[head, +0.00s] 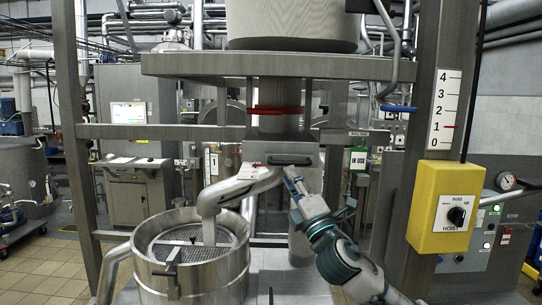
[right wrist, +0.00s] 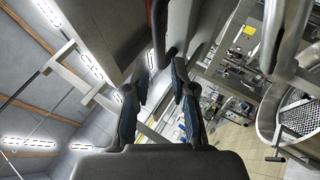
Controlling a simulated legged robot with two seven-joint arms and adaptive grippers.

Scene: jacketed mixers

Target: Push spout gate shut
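A grey spout box (head: 292,153) with a black bar handle (head: 290,161) on its front sits under the hopper column. I take this handle to be on the spout gate, but cannot tell how far the gate is open. A curved pale spout (head: 240,188) runs from the box down left into a steel drum (head: 190,282). My right gripper (head: 291,181) is just below the box, seeming close to its underside. In the right wrist view its two fingers (right wrist: 160,78) are apart with nothing clearly between them. Contact with the box cannot be told. My left gripper is out of view.
A red handle (head: 280,109) crosses the column above the box. Steel frame posts and a crossbeam (head: 180,132) surround the spout. A yellow hoist box (head: 442,207) is on the right post. A mesh screen lies in the drum's top.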

